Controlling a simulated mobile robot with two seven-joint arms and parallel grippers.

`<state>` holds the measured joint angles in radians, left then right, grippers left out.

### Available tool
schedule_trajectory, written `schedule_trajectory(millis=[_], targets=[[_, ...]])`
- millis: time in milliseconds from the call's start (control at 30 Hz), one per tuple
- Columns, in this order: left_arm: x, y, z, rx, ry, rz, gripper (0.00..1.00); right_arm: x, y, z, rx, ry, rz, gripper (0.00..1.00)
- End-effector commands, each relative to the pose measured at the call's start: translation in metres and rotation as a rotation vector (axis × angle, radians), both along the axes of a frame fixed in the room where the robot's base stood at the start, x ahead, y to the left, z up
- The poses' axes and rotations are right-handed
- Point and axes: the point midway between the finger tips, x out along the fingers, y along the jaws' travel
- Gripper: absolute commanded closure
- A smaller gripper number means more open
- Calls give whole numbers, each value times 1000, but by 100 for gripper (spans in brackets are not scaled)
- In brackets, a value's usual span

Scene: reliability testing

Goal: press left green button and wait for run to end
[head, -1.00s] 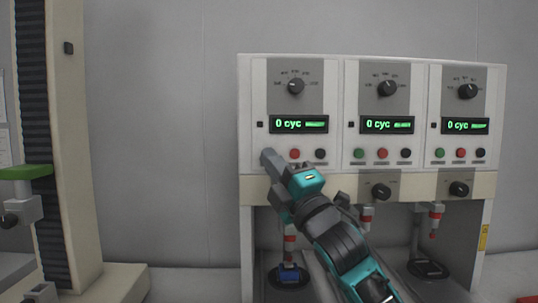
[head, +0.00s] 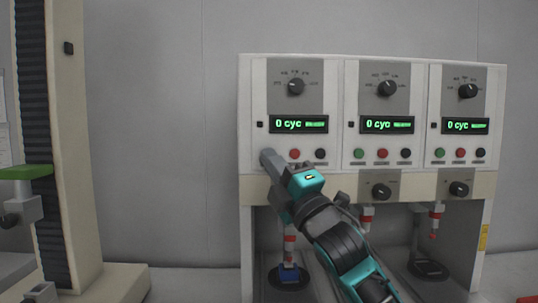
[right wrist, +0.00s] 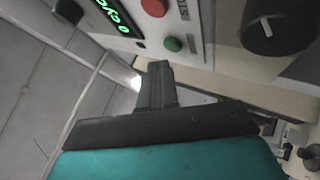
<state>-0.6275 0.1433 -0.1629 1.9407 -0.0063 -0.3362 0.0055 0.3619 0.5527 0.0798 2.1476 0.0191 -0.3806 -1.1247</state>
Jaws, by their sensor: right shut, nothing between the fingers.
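The test machine (head: 247,110) has three side-by-side panels. The left panel's display (head: 299,124) reads "0 cyc". Below it are a red button (head: 294,154) and a black button (head: 320,154). The left green button is hidden behind my right gripper in the head view, but the right wrist view shows this green button (right wrist: 173,44) just beyond the fingertips. My right gripper (head: 267,157) is shut and empty, its tips at the left panel's button row. I cannot tell whether they touch the button. My left gripper is not in view.
The middle display (head: 387,125) and right display (head: 465,126) also read "0 cyc". Knobs sit above each display, and a lower knob (head: 381,191) is right of my arm. A tall column (head: 80,150) stands at left.

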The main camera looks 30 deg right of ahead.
Motion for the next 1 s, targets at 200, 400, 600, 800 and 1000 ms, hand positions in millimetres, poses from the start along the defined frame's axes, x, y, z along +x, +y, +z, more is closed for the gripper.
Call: schedule_trajectory(millis=[200, 400, 600, 800, 1000], targets=[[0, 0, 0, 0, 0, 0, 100, 1, 0, 0, 0, 0, 0, 100], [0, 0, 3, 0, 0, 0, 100, 6, -4, 1, -2, 0, -1, 100], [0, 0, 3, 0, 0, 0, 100, 7, -5, 0, -1, 0, -1, 100], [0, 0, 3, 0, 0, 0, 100, 7, -5, 0, 0, 0, 0, 100], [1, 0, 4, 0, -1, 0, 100, 9, -6, 0, 0, 0, 0, 100]])
